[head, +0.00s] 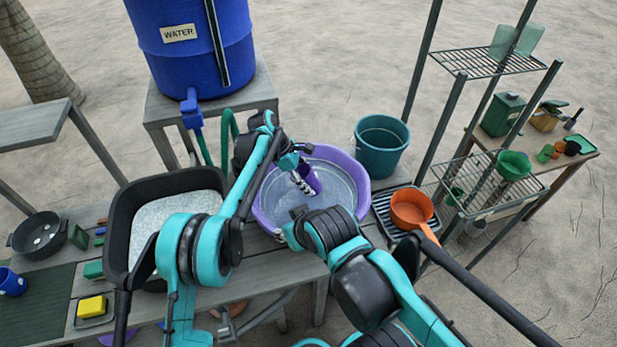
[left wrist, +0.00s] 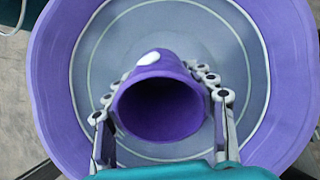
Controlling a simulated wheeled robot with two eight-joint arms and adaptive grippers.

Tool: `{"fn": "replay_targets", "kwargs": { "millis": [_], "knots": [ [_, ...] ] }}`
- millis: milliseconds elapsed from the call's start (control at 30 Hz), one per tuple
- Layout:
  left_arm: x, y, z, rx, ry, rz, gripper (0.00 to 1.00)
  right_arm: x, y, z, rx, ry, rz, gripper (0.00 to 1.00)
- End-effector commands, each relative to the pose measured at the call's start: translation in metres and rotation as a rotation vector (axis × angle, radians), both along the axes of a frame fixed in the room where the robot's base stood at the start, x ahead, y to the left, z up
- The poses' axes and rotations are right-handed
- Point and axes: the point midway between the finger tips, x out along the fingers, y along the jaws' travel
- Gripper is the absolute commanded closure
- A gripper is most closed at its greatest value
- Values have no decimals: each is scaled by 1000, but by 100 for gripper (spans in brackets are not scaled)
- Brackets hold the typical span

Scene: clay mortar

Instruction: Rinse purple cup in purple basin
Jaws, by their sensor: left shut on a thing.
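The purple basin (head: 361,190) stands on the wooden bench, with greyish water inside. My left gripper (head: 303,178) reaches over it from the left and is shut on the purple cup (head: 313,178). In the left wrist view, the cup (left wrist: 160,105) has its dark open mouth toward the camera and a white spot on its side. The fingers (left wrist: 158,82) press on both sides of it, within the outline of the basin (left wrist: 50,85). Whether the cup touches the water cannot be told. My right arm crosses the front of the basin; its gripper does not show.
A black tub (head: 118,215) of pale granular material stands left of the basin. A teal bucket (head: 382,145) stands behind right, and an orange pot (head: 411,208) right on a rack. A blue water barrel (head: 185,60) with tap and green hose is behind. Metal shelves (head: 490,62) rise right.

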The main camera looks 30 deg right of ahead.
Motion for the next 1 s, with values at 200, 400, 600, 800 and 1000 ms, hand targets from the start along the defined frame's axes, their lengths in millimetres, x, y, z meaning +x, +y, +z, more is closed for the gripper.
{"fn": "replay_targets", "kwargs": {
  "millis": [200, 400, 600, 800, 1000],
  "knots": [
    [0, 0, -34, 0, 0, 0, 74, 0, 0, -21, 0, 0, 0, 60],
    [0, 0, -61, 0, 0, 0, 74, 0, 0, -36, 0, 0, 0, 60],
    [0, 0, -87, 0, 0, 0, 74, 0, 0, -51, 0, 0, 0, 60],
    [0, 0, -104, 0, 0, 0, 74, 0, 0, -60, 0, 0, 0, 60],
    [0, 0, -110, 0, 0, 0, 74, 0, 0, -62, 0, 0, 0, 60]
  ]
}}
